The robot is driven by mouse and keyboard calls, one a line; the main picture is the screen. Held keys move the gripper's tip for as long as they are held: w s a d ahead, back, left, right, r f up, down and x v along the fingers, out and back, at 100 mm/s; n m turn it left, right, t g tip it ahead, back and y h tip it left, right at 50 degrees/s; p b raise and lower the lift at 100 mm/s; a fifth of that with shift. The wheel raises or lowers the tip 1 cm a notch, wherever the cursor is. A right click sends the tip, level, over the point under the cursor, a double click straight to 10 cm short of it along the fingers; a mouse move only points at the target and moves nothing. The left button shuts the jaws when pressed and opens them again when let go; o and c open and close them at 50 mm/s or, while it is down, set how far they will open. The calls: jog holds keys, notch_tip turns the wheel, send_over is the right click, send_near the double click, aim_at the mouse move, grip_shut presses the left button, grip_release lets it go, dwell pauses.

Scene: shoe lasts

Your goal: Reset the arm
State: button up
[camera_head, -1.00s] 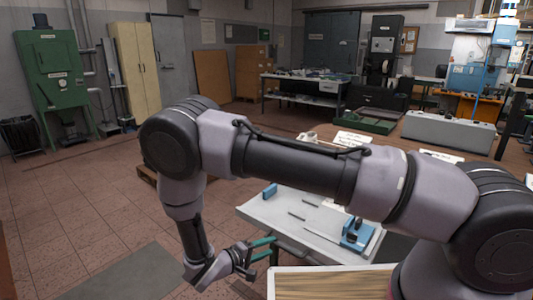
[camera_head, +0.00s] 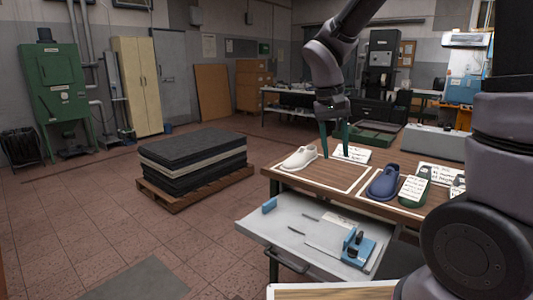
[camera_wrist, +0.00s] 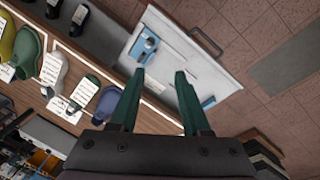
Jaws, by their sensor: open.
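My gripper (camera_head: 336,140) hangs from my raised arm above the wooden bench (camera_head: 330,172), fingers pointing down, in the head view. Its two green fingers are apart with nothing between them. In the wrist view my gripper (camera_wrist: 155,85) is also open and empty, with the open drawer tray beyond the fingertips. A white shoe-shaped last (camera_head: 300,157) lies on the bench just left of the fingers. A blue one (camera_head: 384,182) lies farther right. In the wrist view the blue one (camera_wrist: 107,103) is left of the fingers.
The pulled-out white drawer (camera_head: 262,228) holds thin tools and a blue fixture (camera_head: 358,247). Written cards (camera_head: 350,154) lie on the bench. A pallet with dark stacked sheets (camera_head: 192,160) stands on the floor to the left. The tiled floor in front is clear.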

jog(key=s+d+r+m+t+y, duration=0.1)
jog(key=s+d+r+t+y, duration=0.1)
jog(key=s+r, duration=0.3)
jog(key=s+d+r+m+t+y, duration=0.1)
jog(key=s+d+r+t, duration=0.3)
jog(key=r, duration=0.4)
jog(key=shift+s+d+r+m+t+y, duration=0.4)
jog(key=shift+s+d+y, duration=0.2)
jog(key=shift+s+d, duration=0.1)
jog(key=shift+c, duration=0.2)
dwell(1.4)
